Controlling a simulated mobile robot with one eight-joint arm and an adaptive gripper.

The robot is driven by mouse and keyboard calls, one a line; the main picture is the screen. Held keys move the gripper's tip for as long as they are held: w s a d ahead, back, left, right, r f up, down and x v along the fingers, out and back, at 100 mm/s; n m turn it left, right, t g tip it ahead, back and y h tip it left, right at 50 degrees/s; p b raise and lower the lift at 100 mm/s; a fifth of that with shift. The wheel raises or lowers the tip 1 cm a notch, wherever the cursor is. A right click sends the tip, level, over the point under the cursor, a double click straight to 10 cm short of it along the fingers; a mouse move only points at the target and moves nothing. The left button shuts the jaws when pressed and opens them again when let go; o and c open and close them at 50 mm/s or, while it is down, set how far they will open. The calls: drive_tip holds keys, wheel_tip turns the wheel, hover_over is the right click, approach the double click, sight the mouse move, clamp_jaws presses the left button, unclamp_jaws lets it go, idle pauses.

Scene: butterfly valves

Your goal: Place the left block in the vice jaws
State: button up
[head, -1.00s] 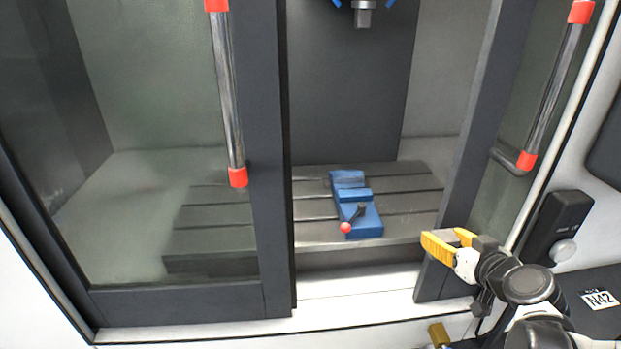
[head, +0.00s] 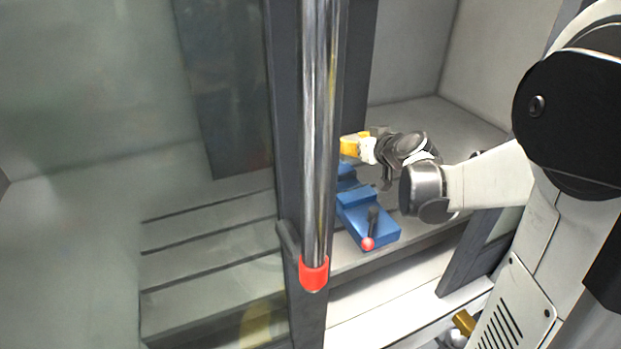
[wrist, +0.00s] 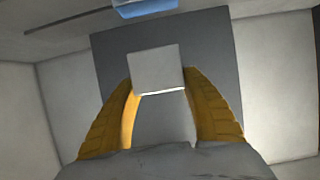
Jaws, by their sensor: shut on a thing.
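The vice (head: 368,218) is a blue body with a dark lever ending in a red ball. It sits on the slotted machine table. My gripper (head: 353,147) is inside the machine enclosure, over the rear part of the vice in the head view. In the wrist view my gripper (wrist: 158,88) has its yellow fingers shut on a grey block (wrist: 157,66), held between the tips. The block is not clear in the head view. A blue part (wrist: 145,8), apparently the vice, shows at the top edge of the wrist view.
The machine door with a chrome handle (head: 319,130) and red ends stands close on the left. The slotted table (head: 210,255) shows through its glass. A brass-coloured piece (head: 464,322) lies outside at the lower right. Free room remains on the table right of the vice.

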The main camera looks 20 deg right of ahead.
sight(349, 157)
drive_tip(key=f+b, duration=0.1)
drive_tip(key=f, duration=0.1)
drive_tip(key=f+b, duration=0.1)
drive_tip(key=f, duration=0.2)
drive_tip(key=shift+w+d+f+b, duration=0.15)
drive_tip(key=shift+w+b, duration=0.05)
drive_tip(key=shift+b, duration=0.1)
drive_tip(key=shift+f+b, duration=0.9)
drive_tip(key=shift+f, duration=1.3)
drive_tip(key=shift+f+b, duration=0.65)
drive_tip(key=o, duration=1.4)
drive_tip(key=shift+r, duration=0.15)
